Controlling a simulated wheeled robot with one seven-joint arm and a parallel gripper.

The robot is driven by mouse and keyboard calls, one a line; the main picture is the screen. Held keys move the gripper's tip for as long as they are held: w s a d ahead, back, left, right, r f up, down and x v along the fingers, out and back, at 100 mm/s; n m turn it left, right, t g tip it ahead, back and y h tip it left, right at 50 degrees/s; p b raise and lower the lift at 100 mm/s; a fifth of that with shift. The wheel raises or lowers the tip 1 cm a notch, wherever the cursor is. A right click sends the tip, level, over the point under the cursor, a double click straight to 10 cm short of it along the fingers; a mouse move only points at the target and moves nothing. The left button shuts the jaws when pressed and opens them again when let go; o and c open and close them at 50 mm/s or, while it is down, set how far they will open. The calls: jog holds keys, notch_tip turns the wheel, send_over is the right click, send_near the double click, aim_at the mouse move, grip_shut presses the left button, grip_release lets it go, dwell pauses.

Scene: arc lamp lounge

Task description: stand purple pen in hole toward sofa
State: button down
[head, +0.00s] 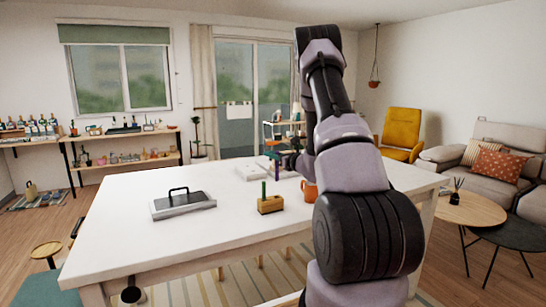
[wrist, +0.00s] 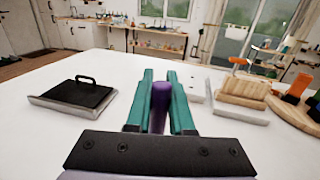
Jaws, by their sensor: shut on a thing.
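My gripper (wrist: 163,78) is shut on the purple pen (wrist: 160,104), which sits upright between its two teal fingers in the wrist view. In the head view the purple pen (head: 277,168) shows small, above the table and behind the wooden block. The wooden block (head: 271,207) stands on the white table with a green pen upright at its left part. The sofa (head: 482,160) is to the right in the head view. The hole at the block's sofa side is too small to make out. The pen is apart from the block.
A grey tray with a black handled lid (head: 182,203) lies left on the white table (head: 165,258). An orange mug (head: 309,191) stands right of the block. In the wrist view a wooden rack (wrist: 243,92) stands at right. The table between tray and block is clear.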

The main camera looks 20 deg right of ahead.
jog(key=shift+f, duration=2.9)
jog(key=shift+f, duration=0.1)
jog(key=shift+f, duration=0.35)
jog(key=shift+f, duration=2.45)
jog(key=c, duration=0.7)
grip_release()
jog(key=v, duration=1.1)
